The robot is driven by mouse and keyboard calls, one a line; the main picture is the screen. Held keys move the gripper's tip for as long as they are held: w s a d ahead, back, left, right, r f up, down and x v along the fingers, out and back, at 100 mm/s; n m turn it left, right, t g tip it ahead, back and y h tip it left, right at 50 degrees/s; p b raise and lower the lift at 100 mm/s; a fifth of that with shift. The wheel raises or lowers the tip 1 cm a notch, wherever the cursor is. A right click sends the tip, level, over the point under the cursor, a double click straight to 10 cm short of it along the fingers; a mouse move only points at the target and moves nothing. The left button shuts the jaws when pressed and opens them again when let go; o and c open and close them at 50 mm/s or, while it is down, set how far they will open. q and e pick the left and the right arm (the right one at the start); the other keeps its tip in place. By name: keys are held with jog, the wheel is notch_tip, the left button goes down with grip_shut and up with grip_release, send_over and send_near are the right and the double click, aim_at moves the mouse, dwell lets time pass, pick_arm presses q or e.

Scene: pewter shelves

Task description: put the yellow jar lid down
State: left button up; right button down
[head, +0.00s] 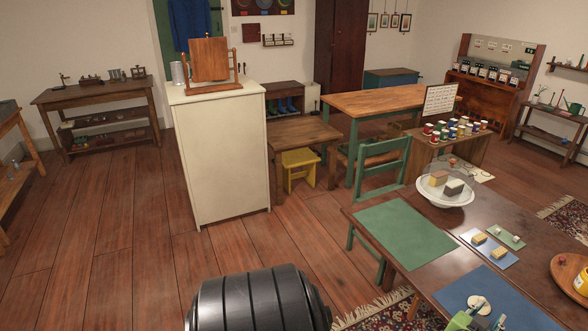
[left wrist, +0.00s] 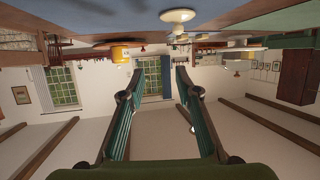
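A pale cream-yellow round lid with a small knob (head: 475,302) lies on the blue mat (head: 508,307) on the dark table. In the left wrist view, which is upside down, the lid (left wrist: 178,15) shows at the top against the blue surface, knob pointing away from it. My left gripper (head: 485,319) is at the bottom edge of the head view, close to the lid. In the left wrist view its green fingers (left wrist: 161,70) are apart with nothing between them. A yellow jar (head: 582,281) stands on a round wooden tray (head: 563,268). My right gripper is not in view.
A white stand (head: 444,196) holds blocks farther back. A light blue mat (head: 474,238) and a small green mat (head: 505,236) carry small items. The large green mat (head: 405,235) at the table's left is bare.

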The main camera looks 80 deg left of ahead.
pick_arm(q)
jog(key=s+d+r+m+t+h, duration=0.1)
jog(key=d+r+m+h, duration=0.1)
jog(key=d, duration=0.3)
jog(key=s+d+r+m+t+h, duration=0.1)
jog(key=s+d+m+h, duration=0.1)
jog(key=d, duration=0.4)
jog(key=s+d+f+m+g+h, duration=0.1)
jog(key=s+f+g, duration=0.1)
jog(key=s+f, duration=0.5)
jog(key=s+d+f+g, duration=0.1)
jog(key=s+f+g, duration=0.1)
jog(key=f, duration=1)
jog(key=s+d+f+m+g+h, duration=0.1)
jog(key=s+d+f+g, duration=0.1)
jog(key=s+f, duration=0.5)
jog(key=s+f+g, duration=0.2)
jog(key=s+f, duration=0.5)
jog(key=s, duration=0.4)
jog(key=s+a+f+m+g, duration=0.1)
jog(key=s+f+g, duration=0.2)
jog(key=s+f, duration=0.4)
jog(key=s+a+f+g, duration=0.1)
jog(key=s+f+g, duration=0.2)
jog(key=s+f, duration=0.5)
jog(key=s, duration=0.9)
jog(key=shift+s, duration=0.2)
